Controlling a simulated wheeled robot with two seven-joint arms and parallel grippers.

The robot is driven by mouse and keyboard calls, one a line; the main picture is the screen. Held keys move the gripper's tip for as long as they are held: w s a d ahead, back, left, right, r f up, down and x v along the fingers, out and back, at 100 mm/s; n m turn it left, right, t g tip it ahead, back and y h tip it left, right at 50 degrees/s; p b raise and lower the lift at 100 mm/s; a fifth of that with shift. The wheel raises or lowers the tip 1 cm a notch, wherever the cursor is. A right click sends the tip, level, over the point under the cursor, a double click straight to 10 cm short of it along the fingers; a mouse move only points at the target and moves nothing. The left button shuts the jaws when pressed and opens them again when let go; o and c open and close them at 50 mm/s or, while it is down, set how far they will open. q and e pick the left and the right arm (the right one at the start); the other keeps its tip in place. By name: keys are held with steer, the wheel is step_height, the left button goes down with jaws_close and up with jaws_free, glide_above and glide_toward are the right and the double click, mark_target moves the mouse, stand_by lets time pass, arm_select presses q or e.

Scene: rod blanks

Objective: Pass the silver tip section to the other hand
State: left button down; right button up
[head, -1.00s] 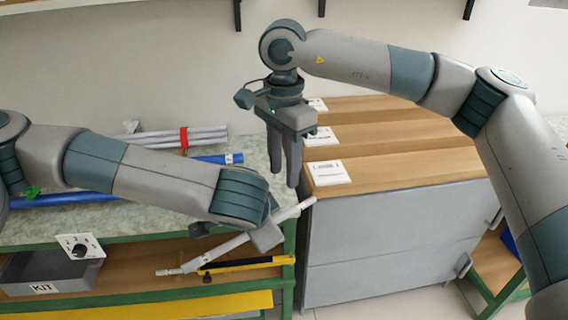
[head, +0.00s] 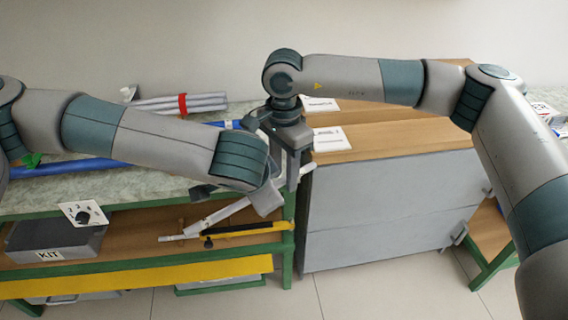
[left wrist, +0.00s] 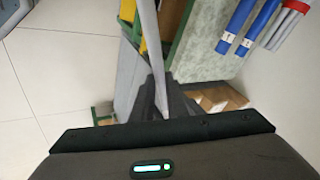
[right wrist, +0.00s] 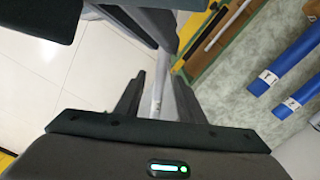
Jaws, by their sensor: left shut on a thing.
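The silver tip section (head: 222,213) is a thin pale rod, slanted up to the right in the head view, in front of the bench. My left gripper (left wrist: 160,98) is shut on it; in the head view its fingers are largely hidden by the wrist. The rod runs away from it in the left wrist view (left wrist: 149,40). My right gripper (right wrist: 160,88) is open, with the rod's end (right wrist: 156,100) between its fingers, apparently without being clamped. In the head view the right gripper (head: 292,178) points down beside the rod's upper end.
A green-framed bench (head: 130,203) holds blue tubes (head: 75,167) and a red-banded grey bundle (head: 205,103). Its shelf carries a grey KIT bin (head: 55,240) and a yellow-black tool (head: 245,229). A grey cabinet (head: 385,215) with a wooden top stands to the right.

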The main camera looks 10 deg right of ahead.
jaws_close()
arm_select(q)
steer(key=c, duration=1.7)
jaws_free()
steer(key=shift+o, duration=0.2)
steer(key=shift+r, duration=0.1)
steer(key=v, duration=1.1)
steer(key=shift+s+r, duration=0.25)
steer(key=shift+r, duration=0.1)
